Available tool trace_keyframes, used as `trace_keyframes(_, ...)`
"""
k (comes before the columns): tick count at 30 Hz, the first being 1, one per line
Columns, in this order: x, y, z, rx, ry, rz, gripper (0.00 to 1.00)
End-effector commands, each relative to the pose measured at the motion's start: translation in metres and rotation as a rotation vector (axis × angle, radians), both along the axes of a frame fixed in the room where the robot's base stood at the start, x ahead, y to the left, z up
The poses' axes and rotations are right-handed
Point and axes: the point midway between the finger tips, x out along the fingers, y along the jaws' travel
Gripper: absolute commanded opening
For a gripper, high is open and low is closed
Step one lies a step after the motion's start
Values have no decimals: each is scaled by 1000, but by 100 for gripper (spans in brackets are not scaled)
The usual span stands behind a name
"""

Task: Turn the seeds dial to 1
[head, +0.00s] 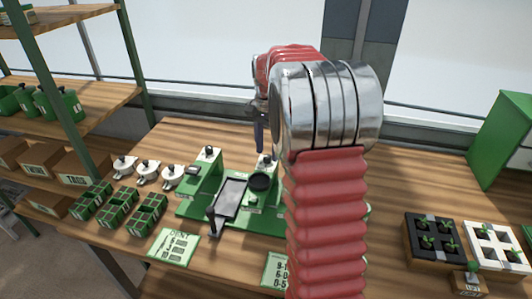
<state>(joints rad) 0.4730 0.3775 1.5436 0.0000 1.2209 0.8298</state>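The green tray seeder (190,210) stands on the wooden table, left of my arm. It has a grey tray-like plate (230,197) in its middle and a black round part (260,182) to the right of that. A white dial with a dark knob (208,152) tops its left post. A similar one (266,160) tops the right post. I cannot read which is the seeds dial or its setting. My gripper (259,142) points down just above the right dial. I cannot tell whether they touch. My arm hides the seeder's right end and part of the gripper.
Several green cell trays (117,208) and white round lidded pieces (148,172) lie left of the seeder. Two cards (174,246) (277,270) lie in front. A black seedling tray (432,238) and a white one (497,248) stand at right. Shelves (100,95) rise at left.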

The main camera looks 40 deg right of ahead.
Motion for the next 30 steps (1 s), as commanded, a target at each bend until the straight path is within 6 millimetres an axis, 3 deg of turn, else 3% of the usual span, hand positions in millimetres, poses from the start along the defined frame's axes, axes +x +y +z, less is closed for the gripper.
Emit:
trace_keyframes(5,0,0,-14,0,0,0,39)
trace_keyframes(14,0,0,-16,0,-1,1,39)
trace_keyframes(30,0,1,-16,0,0,1,3)
